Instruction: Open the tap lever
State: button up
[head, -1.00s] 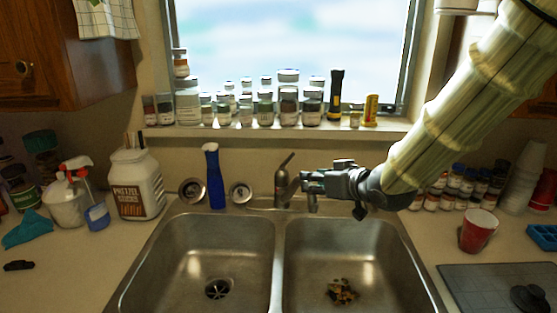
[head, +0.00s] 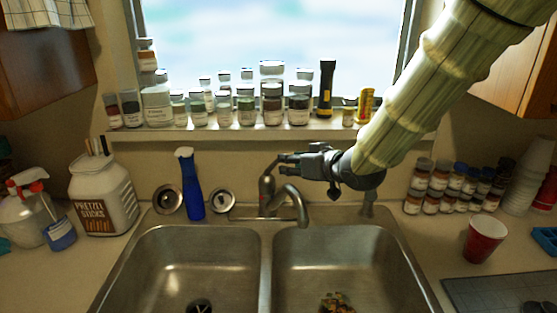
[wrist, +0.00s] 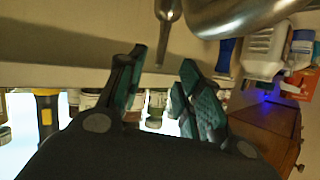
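The metal tap (head: 266,196) stands behind the divider of the double sink, its curved spout reaching toward the right basin. Its slim lever (head: 271,168) slants up and to the right from the top of the body; it also shows in the wrist view (wrist: 165,30). My gripper (head: 282,164) is just right of the lever, its fingertips close to the lever's upper end. In the wrist view my gripper (wrist: 163,60) has its two dark green fingers spread, with the lever's thin end appearing in line with the gap. I cannot tell whether they touch.
Jars and a flashlight (head: 326,88) line the windowsill behind my gripper. A red cup (head: 484,238) is at right. The basins below are mostly clear.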

aim_at(277, 162)
jog(key=p+x, duration=0.1)
jog(key=x, duration=0.7)
jog(key=shift+p, duration=0.3)
jog(key=shift+w, duration=0.1)
grip_shut()
